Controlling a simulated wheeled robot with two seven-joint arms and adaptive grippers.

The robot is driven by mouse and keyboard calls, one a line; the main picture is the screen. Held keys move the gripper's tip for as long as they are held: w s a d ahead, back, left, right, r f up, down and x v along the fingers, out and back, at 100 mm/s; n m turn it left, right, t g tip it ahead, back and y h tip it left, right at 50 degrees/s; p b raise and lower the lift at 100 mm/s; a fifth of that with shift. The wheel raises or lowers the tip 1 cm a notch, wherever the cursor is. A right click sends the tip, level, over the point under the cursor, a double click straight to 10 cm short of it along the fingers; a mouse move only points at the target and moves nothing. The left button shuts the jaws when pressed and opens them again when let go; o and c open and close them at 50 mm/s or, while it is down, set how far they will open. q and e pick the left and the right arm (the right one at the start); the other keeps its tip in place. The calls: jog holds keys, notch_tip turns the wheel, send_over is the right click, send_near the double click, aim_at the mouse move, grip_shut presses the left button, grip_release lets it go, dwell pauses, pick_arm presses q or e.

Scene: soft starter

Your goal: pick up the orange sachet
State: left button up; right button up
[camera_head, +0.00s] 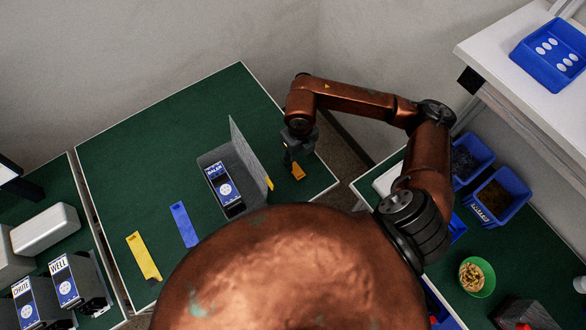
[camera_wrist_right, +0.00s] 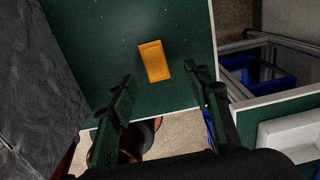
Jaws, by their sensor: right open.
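The orange sachet (camera_head: 298,172) lies flat on the green table (camera_head: 150,130), near its right edge. In the right wrist view the sachet (camera_wrist_right: 154,60) shows whole, with nothing on top of it. My right gripper (camera_head: 292,158) hangs over the table close beside the sachet. In the wrist view its two fingers (camera_wrist_right: 161,80) are spread and empty, and the sachet appears beyond the gap between their tips. I cannot tell the exact height of the fingers above it. My left gripper is not in view.
A grey upright panel (camera_head: 252,155) stands left of my right gripper, by a black-and-blue box (camera_head: 225,190). A blue strip (camera_head: 184,224) and a yellow strip (camera_head: 143,257) lie farther left. Blue bins (camera_head: 500,196) and a green bowl (camera_head: 477,277) are on the right table.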

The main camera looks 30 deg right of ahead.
aim_at(296, 169)
jog(key=f, duration=0.6)
jog(key=shift+w+a+f, duration=0.15)
jog(key=shift+w+a, duration=0.05)
jog(key=shift+a, duration=0.15)
jog(key=c, duration=1)
jog(key=shift+c, duration=0.2)
